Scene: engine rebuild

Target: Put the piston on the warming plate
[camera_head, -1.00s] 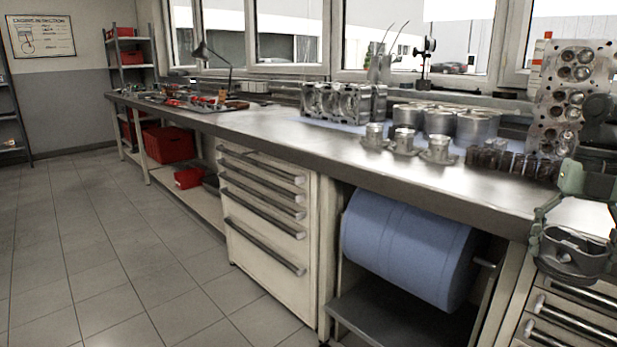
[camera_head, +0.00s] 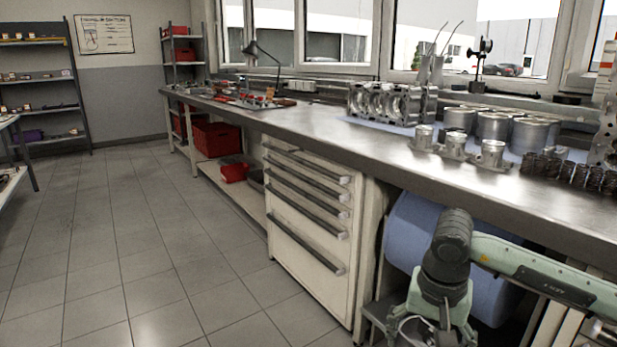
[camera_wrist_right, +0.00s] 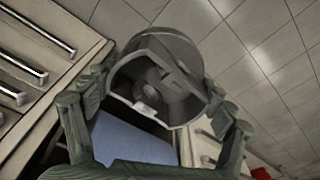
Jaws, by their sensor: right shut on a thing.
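My right gripper (camera_head: 432,326) is low in front of the bench, at the bottom edge of the head view. It is shut on a grey metal piston (camera_wrist_right: 160,80), whose hollow open side faces the wrist camera. In the right wrist view the gripper's two fingers (camera_wrist_right: 155,105) sit on either side of the piston. In the head view the piston (camera_head: 415,331) shows only partly, cut by the frame's lower edge. I cannot make out a warming plate in these frames. My left gripper is not in view.
The long steel bench (camera_head: 330,135) holds an engine block (camera_head: 392,102), several cylinder liners (camera_head: 492,127), small flanged metal parts (camera_head: 453,147) and springs (camera_head: 556,168). A drawer unit (camera_head: 305,235) and a blue drum (camera_head: 408,232) stand below. The tiled floor (camera_head: 150,240) at left is clear.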

